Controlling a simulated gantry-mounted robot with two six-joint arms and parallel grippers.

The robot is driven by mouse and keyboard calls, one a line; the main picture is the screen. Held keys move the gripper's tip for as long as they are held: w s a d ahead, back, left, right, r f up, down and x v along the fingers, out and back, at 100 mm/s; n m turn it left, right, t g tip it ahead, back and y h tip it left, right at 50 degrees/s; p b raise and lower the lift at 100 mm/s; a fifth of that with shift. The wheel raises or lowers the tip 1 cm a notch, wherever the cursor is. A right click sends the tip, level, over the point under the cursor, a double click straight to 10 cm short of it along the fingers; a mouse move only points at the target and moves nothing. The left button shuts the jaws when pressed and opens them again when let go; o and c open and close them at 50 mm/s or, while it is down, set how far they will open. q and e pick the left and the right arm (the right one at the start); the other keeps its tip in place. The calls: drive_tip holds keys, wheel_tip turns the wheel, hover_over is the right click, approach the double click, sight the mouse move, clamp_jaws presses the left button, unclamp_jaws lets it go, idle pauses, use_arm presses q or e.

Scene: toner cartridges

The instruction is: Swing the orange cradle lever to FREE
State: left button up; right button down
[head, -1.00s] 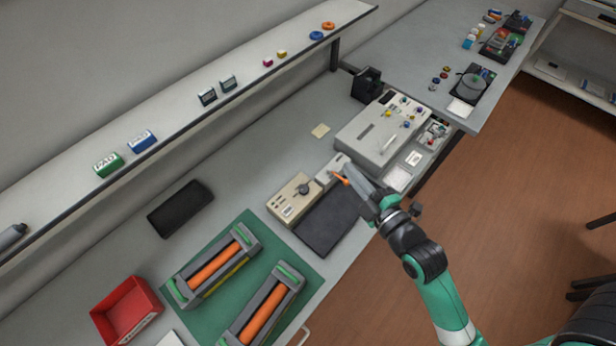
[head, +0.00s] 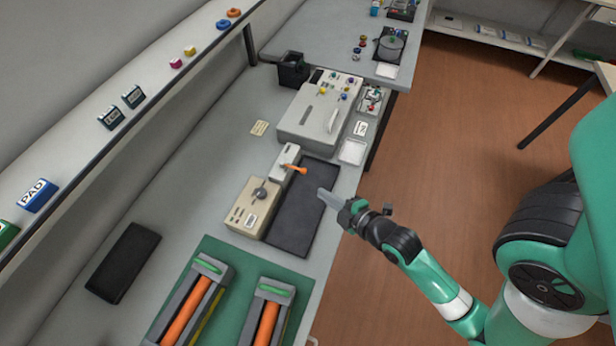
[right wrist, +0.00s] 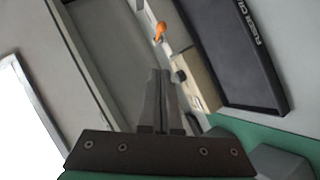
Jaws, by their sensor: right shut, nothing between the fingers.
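The orange lever (head: 294,168) sticks out from a small light grey block (head: 284,160) and points right over the end of a dark recessed tray (head: 297,222). In the right wrist view the lever's orange tip (right wrist: 160,32) shows beyond the fingers. Its FREE marking is too small to read. My right gripper (head: 322,195) is shut and empty, to the right of and below the lever in the head view, apart from it. In the right wrist view its fingers (right wrist: 160,74) are together. My left gripper is not in view.
A beige box (head: 238,214) with a dark knob adjoins the tray. A larger control panel (head: 300,125) stands beyond the lever. Two cartridges with orange rollers (head: 190,312) lie on a green mat (head: 236,262). Open floor (head: 450,160) lies right of the bench.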

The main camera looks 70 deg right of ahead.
drive_tip(key=b, duration=0.2)
approach(293, 168)
use_arm(q)
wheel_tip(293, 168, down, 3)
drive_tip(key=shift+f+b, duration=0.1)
drive_tip(key=shift+b, duration=0.35)
use_arm(e)
drive_tip(key=shift+w+d+f, duration=0.8)
drive_tip(key=shift+w+f, duration=0.2)
drive_tip(key=shift+w, duration=0.1)
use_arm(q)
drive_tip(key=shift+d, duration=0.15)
